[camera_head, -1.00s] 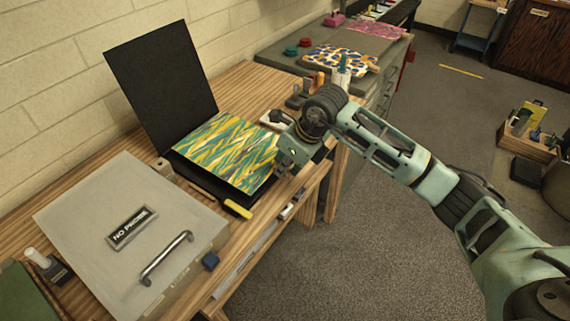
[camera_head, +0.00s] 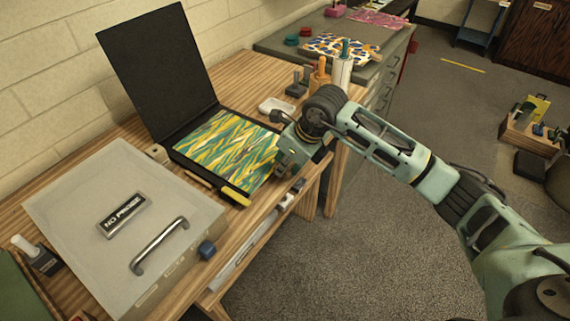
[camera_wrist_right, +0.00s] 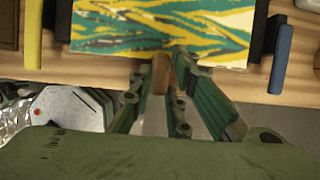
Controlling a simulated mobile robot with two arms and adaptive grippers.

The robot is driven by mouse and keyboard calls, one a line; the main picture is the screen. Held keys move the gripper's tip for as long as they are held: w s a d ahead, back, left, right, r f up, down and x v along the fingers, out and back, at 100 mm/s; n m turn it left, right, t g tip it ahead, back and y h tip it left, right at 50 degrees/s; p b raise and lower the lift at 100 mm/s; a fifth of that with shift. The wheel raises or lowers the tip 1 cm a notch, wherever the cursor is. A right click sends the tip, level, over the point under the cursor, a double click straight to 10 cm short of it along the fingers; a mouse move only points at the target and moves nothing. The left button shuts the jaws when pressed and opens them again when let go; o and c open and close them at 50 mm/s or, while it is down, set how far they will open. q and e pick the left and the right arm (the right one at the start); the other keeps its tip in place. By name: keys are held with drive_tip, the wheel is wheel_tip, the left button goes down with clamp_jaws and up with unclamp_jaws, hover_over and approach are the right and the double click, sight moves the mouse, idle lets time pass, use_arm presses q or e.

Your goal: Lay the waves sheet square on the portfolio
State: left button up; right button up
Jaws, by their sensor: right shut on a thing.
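The waves sheet (camera_head: 225,150), patterned in teal, yellow and white, lies over the black base of the open portfolio (camera_head: 168,84), whose cover stands up behind it. A dark border of the base shows at the sheet's left and far sides. My right gripper (camera_head: 283,168) is at the sheet's right edge, shut on the sheet. In the right wrist view, its fingers (camera_wrist_right: 163,75) meet the sheet's edge (camera_wrist_right: 155,28), with portfolio black showing on both sides. I cannot tell whether the sheet fully touches the base. My left gripper is out of view.
A grey case with a metal handle (camera_head: 160,247) sits at the near left. Another patterned sheet (camera_head: 338,48) lies on the far counter.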

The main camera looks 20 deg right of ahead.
drive_tip(key=o, duration=0.9)
drive_tip(key=shift+c, duration=0.2)
drive_tip(key=o, duration=0.5)
drive_tip(key=shift+r, duration=0.1)
drive_tip(key=shift+r+p, duration=1.9)
drive_tip(key=shift+r, duration=1.5)
drive_tip(key=shift+a, duration=0.1)
